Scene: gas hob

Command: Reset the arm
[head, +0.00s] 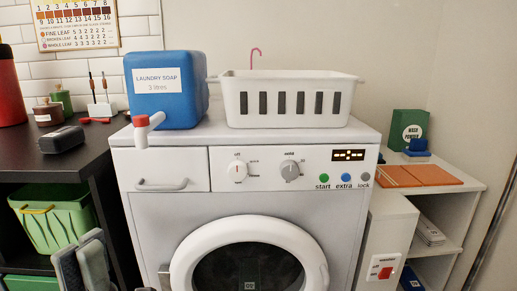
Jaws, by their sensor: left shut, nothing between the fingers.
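My left gripper (80,252) shows at the bottom left of the head view, its grey fingers pointing up. It is shut and holds nothing. It is in front of the dark shelf unit, to the left of a white washing machine (343,215). It appears apart from the machine and from the green crate beside it, though the depth is hard to judge. The rest of my left arm is mostly below the picture. My right gripper is not in view.
A blue laundry soap container (172,108) and a white basket (290,120) stand on the washing machine. A green crate (47,240) sits in the dark shelf unit (90,147). A white shelf (460,184) stands at the right.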

